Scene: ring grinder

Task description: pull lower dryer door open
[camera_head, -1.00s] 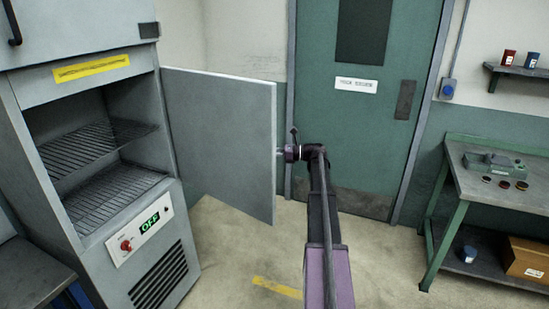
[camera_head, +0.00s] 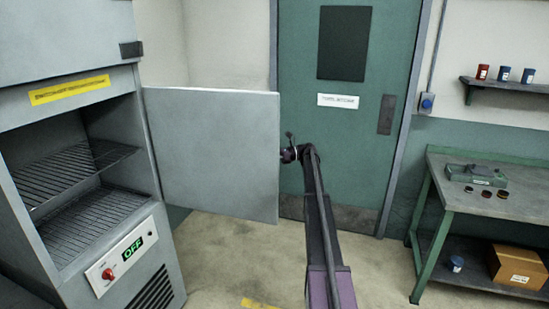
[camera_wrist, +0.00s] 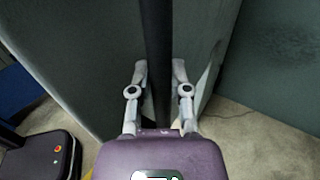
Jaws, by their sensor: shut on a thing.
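The lower dryer door (camera_head: 215,155) is a plain grey panel, swung wide open to the right of the dryer cabinet (camera_head: 165,240). The open compartment shows two wire racks (camera_head: 75,165). My gripper (camera_head: 284,156) is at the door's free right edge. In the wrist view, my gripper (camera_wrist: 160,75) has its two fingers on either side of a dark vertical bar (camera_wrist: 158,45), which looks like the door's handle. The grey door panel (camera_wrist: 75,60) also shows in the wrist view. The fingertips and their contact are partly in shadow.
A green room door (camera_head: 345,130) stands behind the dryer door. A green workbench (camera_head: 490,200) with a device and small round pieces is at the right, a cardboard box (camera_head: 515,265) on its lower shelf. The floor (camera_head: 220,255) before the dryer is mostly clear.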

